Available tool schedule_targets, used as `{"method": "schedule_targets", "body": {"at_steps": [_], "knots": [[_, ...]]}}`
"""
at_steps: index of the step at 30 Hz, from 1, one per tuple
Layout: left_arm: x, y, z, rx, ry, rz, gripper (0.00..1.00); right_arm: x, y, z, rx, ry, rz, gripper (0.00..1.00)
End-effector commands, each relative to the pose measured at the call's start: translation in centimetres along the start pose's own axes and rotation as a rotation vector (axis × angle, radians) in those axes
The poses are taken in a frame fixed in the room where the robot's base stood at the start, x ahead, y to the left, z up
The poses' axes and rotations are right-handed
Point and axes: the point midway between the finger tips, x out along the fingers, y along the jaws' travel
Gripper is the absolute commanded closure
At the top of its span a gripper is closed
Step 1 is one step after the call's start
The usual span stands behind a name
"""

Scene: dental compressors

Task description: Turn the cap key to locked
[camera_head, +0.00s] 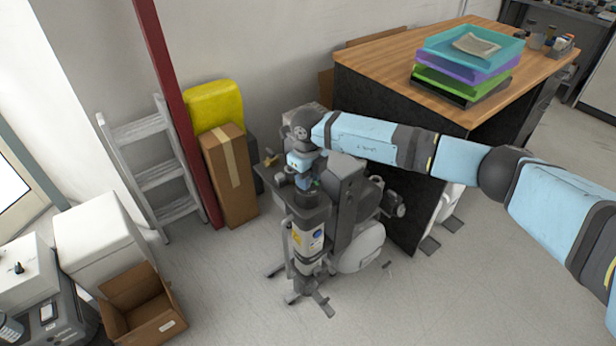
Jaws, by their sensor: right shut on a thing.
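The dental compressor (312,238) stands upright on the floor near the middle of the picture, with a grey-white cylinder at its front and darker parts behind. My right arm comes in from the right and bends down over its top. My right gripper (304,183) points down at the top of the cylinder and is shut on the cap key. The key is too small and too covered by the gripper to make out, so its turn position cannot be told. My left gripper is not in view.
A wooden-topped counter (390,58) with stacked coloured trays (468,62) stands behind and right of the compressor. A cardboard box (229,172), a yellow bin (214,104) and a step ladder (156,165) stand left. An open carton (140,308) lies front left. Floor in front is clear.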

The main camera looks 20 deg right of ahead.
Motion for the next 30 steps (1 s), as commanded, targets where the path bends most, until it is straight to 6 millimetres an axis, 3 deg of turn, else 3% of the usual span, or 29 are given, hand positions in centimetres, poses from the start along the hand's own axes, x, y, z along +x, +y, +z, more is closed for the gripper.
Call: {"method": "schedule_targets", "body": {"at_steps": [2, 3, 6, 15, 19, 30], "knots": [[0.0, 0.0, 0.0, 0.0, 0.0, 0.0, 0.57, 0.0, 0.0, 0.0, 0.0, 0.0, 0.0, 0.91], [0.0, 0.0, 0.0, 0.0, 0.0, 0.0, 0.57, 0.0, 0.0, 0.0, 0.0, 0.0, 0.0, 0.65], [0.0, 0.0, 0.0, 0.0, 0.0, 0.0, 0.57, 0.0, 0.0, 0.0, 0.0, 0.0, 0.0, 0.42], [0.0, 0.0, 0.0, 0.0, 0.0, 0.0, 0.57, -0.1, 0.0, 0.0, 0.0, 0.0, 0.0, 0.4], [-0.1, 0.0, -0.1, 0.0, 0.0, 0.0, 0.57, -1.2, 0.0, 0.0, 0.0, -0.002, -0.001, 0.4], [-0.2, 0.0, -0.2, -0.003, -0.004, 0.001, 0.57, -9.2, -0.1, 0.1, 0.0, -0.003, -0.002, 0.4]]}}
